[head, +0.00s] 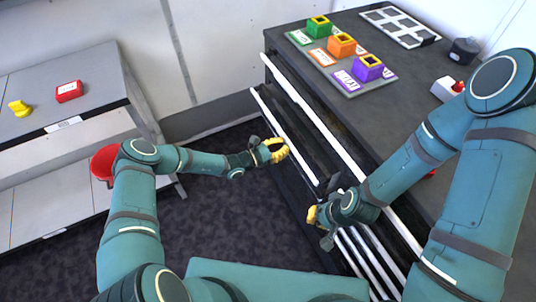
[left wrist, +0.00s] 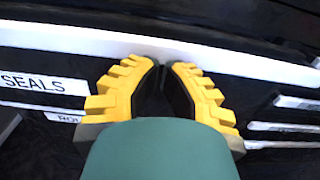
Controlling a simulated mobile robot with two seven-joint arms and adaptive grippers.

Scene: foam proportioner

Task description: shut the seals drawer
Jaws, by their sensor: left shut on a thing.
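The seals drawer (head: 264,104) stands out from the dark cabinet, with its white edge well in front of the cabinet's face and a dark gap behind it. Its SEALS label (left wrist: 45,84) shows in the left wrist view, below the white rail (left wrist: 60,38). My left gripper (head: 279,150) is at the drawer's front. In the left wrist view its yellow fingers (left wrist: 163,68) are close together at the white rail, shut on the drawer's front; the exact contact is hard to see. My right gripper (head: 314,217) is lower, near the cabinet's front; its opening is unclear.
More drawers with white edges (head: 367,252) lie lower right. The cabinet top (head: 400,125) carries a mat with green, orange and purple blocks (head: 368,67), a white grid tray (head: 400,25) and a red-buttoned box (head: 446,89). A grey shelf unit (head: 95,105) stands left; dark floor lies between.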

